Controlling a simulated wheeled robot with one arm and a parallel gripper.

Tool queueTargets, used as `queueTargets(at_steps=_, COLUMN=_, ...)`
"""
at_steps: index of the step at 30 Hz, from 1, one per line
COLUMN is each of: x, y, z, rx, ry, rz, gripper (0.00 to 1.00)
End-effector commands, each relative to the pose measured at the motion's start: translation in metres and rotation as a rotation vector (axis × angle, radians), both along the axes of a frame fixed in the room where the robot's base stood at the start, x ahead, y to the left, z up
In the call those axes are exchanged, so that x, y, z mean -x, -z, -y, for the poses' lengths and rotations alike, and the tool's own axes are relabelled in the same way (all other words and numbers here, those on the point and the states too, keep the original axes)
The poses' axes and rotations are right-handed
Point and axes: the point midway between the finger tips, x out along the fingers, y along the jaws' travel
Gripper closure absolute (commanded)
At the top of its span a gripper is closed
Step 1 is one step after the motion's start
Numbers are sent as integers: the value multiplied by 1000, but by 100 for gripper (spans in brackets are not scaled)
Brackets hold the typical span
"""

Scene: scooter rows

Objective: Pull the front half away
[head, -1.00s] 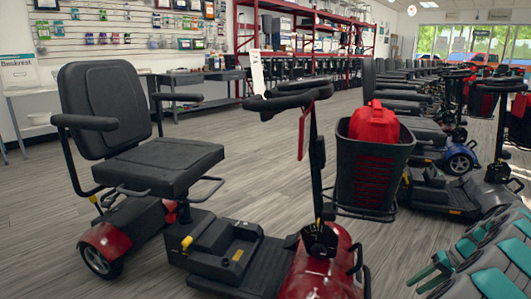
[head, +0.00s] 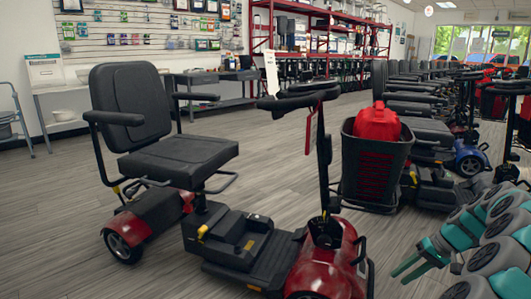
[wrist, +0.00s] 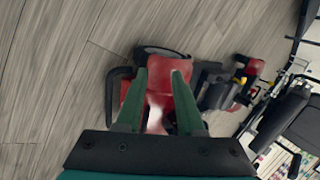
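A red and black mobility scooter stands in the head view. Its front half has a red front cover (head: 325,268), a tiller with black handlebar (head: 300,97) and a tag, and a black basket (head: 372,168) holding a red bag-like object (head: 375,124). Its rear half has a black seat (head: 178,158) and red rear housing (head: 150,212); both halves look joined at the black floor section. My gripper (head: 402,275) is right of the front cover, apart from it. In the wrist view my gripper (wrist: 160,78) is open and empty, with the blurred red front part beyond its fingers.
A row of other scooters (head: 470,150) stands close on the right. Behind are a grey table (head: 205,85), a wall of hanging goods (head: 150,35) and red shelving (head: 330,20). Wooden floor (head: 60,220) is free at the left and between the scooter and the tables.

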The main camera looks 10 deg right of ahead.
Motion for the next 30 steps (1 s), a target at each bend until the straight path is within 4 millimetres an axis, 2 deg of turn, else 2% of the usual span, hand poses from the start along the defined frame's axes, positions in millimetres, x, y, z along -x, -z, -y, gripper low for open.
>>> queueTargets(at_steps=1, x=-3, y=-14, z=-16, rx=3, ry=-25, rz=3, gripper=63)
queueTargets(at_steps=5, x=-4, y=-44, z=-63, rx=13, ry=-94, rz=-5, gripper=63)
queueTargets(at_steps=7, x=0, y=-63, z=-95, rx=22, ry=-141, rz=-16, gripper=63)
queueTargets(at_steps=12, x=23, y=-106, z=-170, rx=70, ry=-249, rz=-43, gripper=63)
queueTargets(at_steps=14, x=35, y=-117, z=-194, rx=92, ry=-283, rz=-57, gripper=63)
queueTargets(at_steps=18, x=70, y=-141, z=-240, rx=150, ry=-349, rz=-88, gripper=63)
queueTargets(at_steps=21, x=100, y=-153, z=-267, rx=197, ry=-386, rz=-113, gripper=63)
queueTargets(at_steps=24, x=132, y=-162, z=-288, rx=248, ry=-413, rz=-137, gripper=63)
queueTargets(at_steps=30, x=198, y=-171, z=-312, rx=361, ry=-438, rz=-181, gripper=63)
